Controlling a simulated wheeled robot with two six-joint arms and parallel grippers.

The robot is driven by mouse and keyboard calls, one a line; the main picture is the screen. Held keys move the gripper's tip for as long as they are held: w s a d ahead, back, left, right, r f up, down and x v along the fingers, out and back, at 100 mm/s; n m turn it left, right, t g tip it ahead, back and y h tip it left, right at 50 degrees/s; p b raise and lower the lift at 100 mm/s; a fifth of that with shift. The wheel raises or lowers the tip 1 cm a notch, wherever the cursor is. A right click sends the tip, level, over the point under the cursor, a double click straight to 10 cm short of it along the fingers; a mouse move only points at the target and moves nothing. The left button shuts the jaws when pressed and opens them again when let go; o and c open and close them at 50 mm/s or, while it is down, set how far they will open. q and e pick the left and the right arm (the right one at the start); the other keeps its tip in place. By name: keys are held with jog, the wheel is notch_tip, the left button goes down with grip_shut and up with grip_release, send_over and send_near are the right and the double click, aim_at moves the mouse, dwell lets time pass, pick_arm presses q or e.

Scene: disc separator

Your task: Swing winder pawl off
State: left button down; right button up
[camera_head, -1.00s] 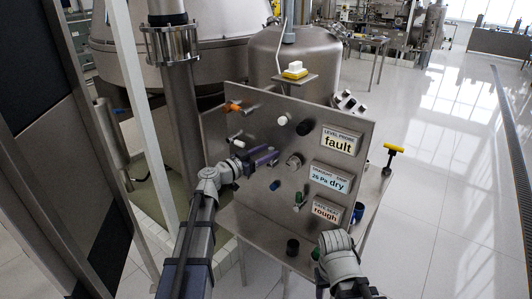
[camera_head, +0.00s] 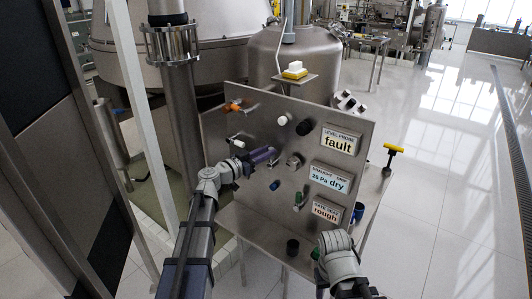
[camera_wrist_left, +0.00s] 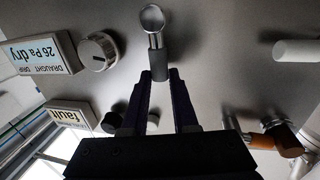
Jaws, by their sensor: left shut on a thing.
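My left gripper (camera_head: 268,154) is at the upright steel panel (camera_head: 250,205), its purple fingers close to the panel face. In the left wrist view, its fingers (camera_wrist_left: 160,78) are shut on the dark grey grip of a small lever (camera_wrist_left: 152,40) with a round metal end, which I take to be the winder pawl. In the head view the gripper hides most of this lever. My right arm's wrist shows at the lower right of the head view, but its fingers do not show.
A silver knob (camera_wrist_left: 98,50) sits beside the lever. An orange handle (camera_head: 233,106), a white handle (camera_wrist_left: 297,50) and black knobs (camera_head: 304,128) project nearby. Labels read "fault" (camera_head: 340,142), "26 Pa dry" (camera_head: 329,179) and "rough" (camera_head: 327,211). A yellow-topped T-handle (camera_head: 393,149) stands right of the panel.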

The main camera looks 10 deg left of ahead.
pick_arm(q)
jog(key=shift+a, duration=0.1)
dwell(0.8)
jog(key=w+a+f+n+t+b, duration=0.2)
jog(key=n+b, duration=0.5)
jog(key=n, duration=0.6)
jog(key=shift+a+f+t+y, duration=0.3)
jog(key=shift+a+f, duration=0.55)
jog(key=shift+a, duration=0.55)
jog(key=c, duration=0.7)
grip_release()
jog(key=shift+a, duration=0.1)
